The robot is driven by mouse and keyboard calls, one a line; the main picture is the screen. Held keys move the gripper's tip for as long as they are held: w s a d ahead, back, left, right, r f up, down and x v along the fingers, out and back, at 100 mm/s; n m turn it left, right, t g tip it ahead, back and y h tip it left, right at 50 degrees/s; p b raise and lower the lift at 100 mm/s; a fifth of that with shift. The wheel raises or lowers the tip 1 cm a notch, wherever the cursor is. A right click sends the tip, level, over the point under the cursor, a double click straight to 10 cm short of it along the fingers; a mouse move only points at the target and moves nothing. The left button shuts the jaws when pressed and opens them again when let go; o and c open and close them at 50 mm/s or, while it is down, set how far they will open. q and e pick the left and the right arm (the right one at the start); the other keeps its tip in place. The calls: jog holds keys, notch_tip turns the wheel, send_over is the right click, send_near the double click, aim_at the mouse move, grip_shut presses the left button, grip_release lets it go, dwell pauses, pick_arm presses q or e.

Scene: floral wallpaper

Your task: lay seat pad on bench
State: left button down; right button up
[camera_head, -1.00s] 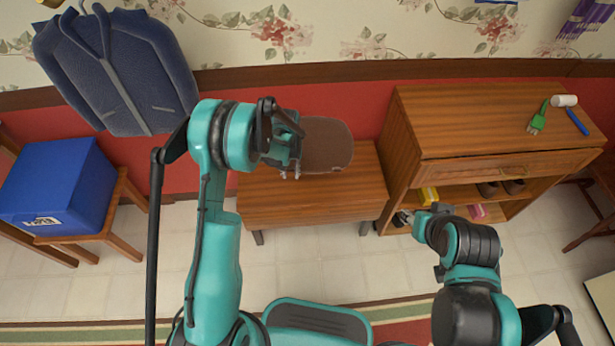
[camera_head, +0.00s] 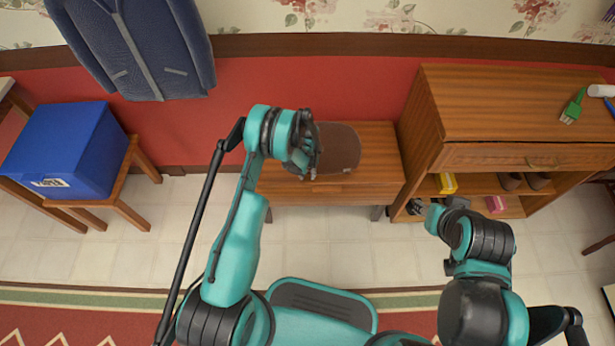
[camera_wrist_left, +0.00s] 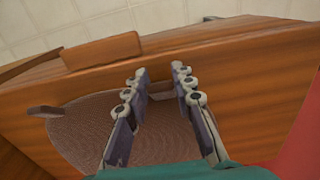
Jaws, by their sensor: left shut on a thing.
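The seat pad (camera_head: 338,148) is a flat, brown, rounded piece over the wooden bench (camera_head: 382,165), around the middle of its top. It also shows in the left wrist view (camera_wrist_left: 85,135) close to the bench wood; I cannot tell whether it lies fully flat. My left gripper (camera_head: 305,172) is shut on the pad at its left side in the head view. In the wrist view its two fingers (camera_wrist_left: 160,85) reach over the pad, and the gripped part is mostly hidden. My right gripper (camera_head: 416,207) is by the cabinet's lower shelf; its fingers are too small to read.
A wooden cabinet (camera_head: 480,105) stands right of the bench, with shoes (camera_head: 525,181) and a yellow item (camera_head: 446,183) on its shelf. A blue box (camera_head: 65,150) sits on a stool at left. A jacket (camera_head: 135,50) hangs on the wall. Tiled floor before the bench is clear.

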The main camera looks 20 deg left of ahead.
pick_arm(q)
jog(key=shift+f, duration=0.7)
pick_arm(e)
jog(key=shift+f, duration=0.3)
pick_arm(q)
jog(key=c, duration=1.3)
grip_release()
